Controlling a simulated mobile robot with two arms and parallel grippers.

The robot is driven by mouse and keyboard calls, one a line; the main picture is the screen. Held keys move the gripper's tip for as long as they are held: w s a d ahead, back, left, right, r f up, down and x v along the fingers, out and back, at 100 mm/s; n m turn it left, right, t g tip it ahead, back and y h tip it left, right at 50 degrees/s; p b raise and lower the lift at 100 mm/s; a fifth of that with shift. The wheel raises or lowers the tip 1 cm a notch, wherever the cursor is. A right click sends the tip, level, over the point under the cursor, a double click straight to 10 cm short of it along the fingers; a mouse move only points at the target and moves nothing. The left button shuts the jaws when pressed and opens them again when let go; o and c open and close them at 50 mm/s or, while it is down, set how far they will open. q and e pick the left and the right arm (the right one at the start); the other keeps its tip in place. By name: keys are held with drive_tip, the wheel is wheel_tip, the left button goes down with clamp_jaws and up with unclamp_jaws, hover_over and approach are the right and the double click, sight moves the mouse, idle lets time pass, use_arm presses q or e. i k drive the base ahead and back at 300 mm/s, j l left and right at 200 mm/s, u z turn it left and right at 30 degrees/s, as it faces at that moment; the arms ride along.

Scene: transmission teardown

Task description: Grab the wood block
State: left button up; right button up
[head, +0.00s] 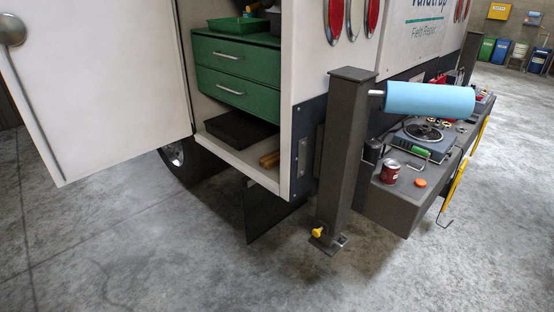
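A light brown, wood-coloured piece (269,160) lies low in the open side compartment of the white truck, at its right end. The compartment's right wall hides part of it. It is small in view, and I cannot tell whether it is one block or two pieces side by side. Neither of my grippers is in view.
A black tray (233,130) lies left of the wood-coloured piece, below green drawers (238,75). The open white door (105,90) stands at left. A dark post (345,160) with a blue roll (430,99) stands right, before a cluttered tailboard (397,205). The concrete floor (150,255) in front is clear.

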sight(272, 159)
drive_tip(key=i+l, duration=0.15)
drive_tip(key=i, duration=0.6)
drive_tip(key=i+l, duration=0.15)
drive_tip(key=i, duration=0.65)
drive_tip(key=l+z, duration=0.05)
